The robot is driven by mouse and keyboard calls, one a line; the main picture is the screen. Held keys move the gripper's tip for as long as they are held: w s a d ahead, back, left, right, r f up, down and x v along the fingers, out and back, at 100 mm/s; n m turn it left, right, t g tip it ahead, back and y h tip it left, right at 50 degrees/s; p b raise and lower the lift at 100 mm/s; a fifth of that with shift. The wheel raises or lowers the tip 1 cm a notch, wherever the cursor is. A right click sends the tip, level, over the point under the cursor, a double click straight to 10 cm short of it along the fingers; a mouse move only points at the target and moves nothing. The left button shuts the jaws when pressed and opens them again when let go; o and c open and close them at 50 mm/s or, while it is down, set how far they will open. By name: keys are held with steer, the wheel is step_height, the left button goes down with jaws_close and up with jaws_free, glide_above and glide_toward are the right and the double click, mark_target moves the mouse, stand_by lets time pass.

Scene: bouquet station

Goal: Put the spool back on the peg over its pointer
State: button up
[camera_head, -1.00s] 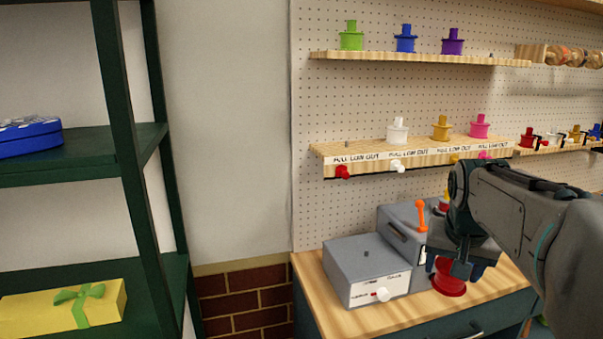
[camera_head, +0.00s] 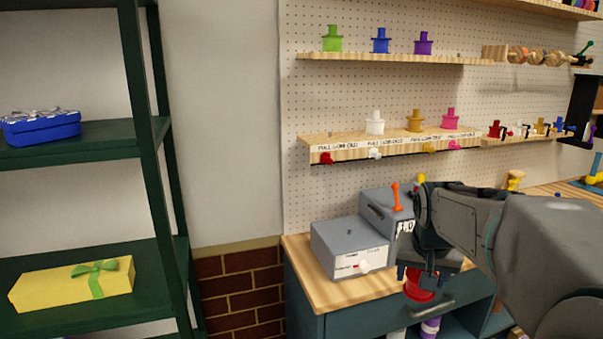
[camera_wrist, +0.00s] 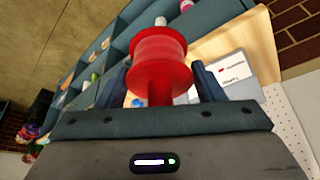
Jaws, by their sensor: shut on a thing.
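My gripper (camera_head: 428,275) is shut on a red spool (camera_head: 418,287), in front of the workbench edge. In the wrist view, the red spool (camera_wrist: 158,60) sits upright between the two fingers, with a pale tip on its end. The lower pegboard shelf (camera_head: 345,146) carries a white spool (camera_head: 375,123), a yellow spool (camera_head: 415,120) and a pink spool (camera_head: 450,118). Below its front edge are a red pointer (camera_head: 326,158), a white pointer (camera_head: 375,153), a yellow pointer (camera_head: 429,149) and a pink pointer (camera_head: 454,144). No spool stands over the red pointer; the peg there is barely visible.
The upper shelf (camera_head: 350,57) holds green, blue and purple spools. Grey boxes (camera_head: 348,248), one with an orange lever, stand on the workbench (camera_head: 310,290) below the pegboard. A dark green rack (camera_head: 130,120) with gift boxes stands at the left. Space before the lower shelf is open.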

steer(key=w+a+f+n+y, duration=0.1)
steer(key=w+a+f, duration=0.15)
steer(key=f, duration=0.55)
steer(key=w+a+f+n, duration=0.1)
steer(key=a+f, duration=0.2)
steer(key=f, duration=0.6)
steer(key=w+a+f+n+y, duration=0.1)
steer(key=w+a+f+n, duration=0.15)
steer(key=f, duration=0.55)
steer(key=s+a+f, duration=0.1)
steer(key=s+f, duration=0.3)
steer(key=f, duration=0.2)
steer(key=shift+s+m, duration=0.3)
steer(key=shift+m, duration=0.15)
